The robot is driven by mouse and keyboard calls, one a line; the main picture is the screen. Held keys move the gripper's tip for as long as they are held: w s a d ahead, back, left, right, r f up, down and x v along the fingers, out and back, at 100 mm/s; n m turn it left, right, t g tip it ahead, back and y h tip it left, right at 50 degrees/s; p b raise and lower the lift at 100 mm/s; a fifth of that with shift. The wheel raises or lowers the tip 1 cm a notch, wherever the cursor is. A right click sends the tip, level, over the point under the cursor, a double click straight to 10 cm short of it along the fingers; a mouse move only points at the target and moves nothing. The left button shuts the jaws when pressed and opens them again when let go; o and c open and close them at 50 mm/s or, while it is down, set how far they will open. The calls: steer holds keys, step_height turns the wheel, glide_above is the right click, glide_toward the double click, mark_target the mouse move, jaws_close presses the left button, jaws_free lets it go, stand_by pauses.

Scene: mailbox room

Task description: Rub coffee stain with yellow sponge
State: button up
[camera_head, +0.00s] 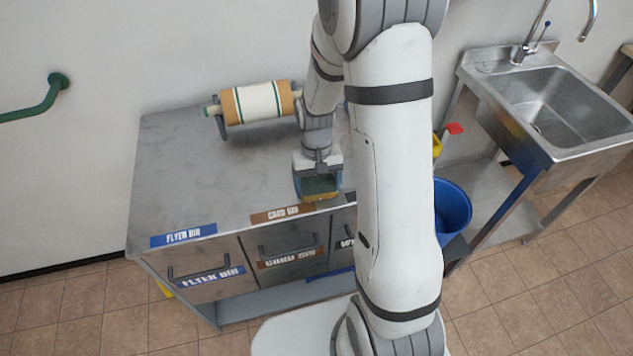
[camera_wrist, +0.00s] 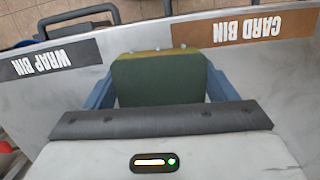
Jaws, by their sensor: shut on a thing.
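The yellow sponge (camera_head: 320,188) has a dark green face turned up and a yellow edge. It is held between the jaws of my gripper (camera_head: 318,179), low at the front edge of the metal bench top (camera_head: 190,160), between the card bin and wrap bin labels. In the wrist view the sponge (camera_wrist: 160,82) fills the space between the blue fingers of my gripper (camera_wrist: 159,88). I cannot tell whether the sponge touches the bench. No coffee stain shows in either view; the sponge, gripper or arm may cover it.
A paper roll on a holder (camera_head: 258,103) stands at the back of the bench. Labelled drawers, flyer bin (camera_head: 205,280) and card bin (camera_head: 287,257), line its front. A blue bucket (camera_head: 453,208) and a steel sink (camera_head: 550,105) are to the right. The bench's left side is clear.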

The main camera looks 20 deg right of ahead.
mark_target(318, 183)
steer(key=shift+w+r+p, duration=0.1)
steer(key=shift+r+p, duration=2.35)
steer(key=shift+r, duration=1.6)
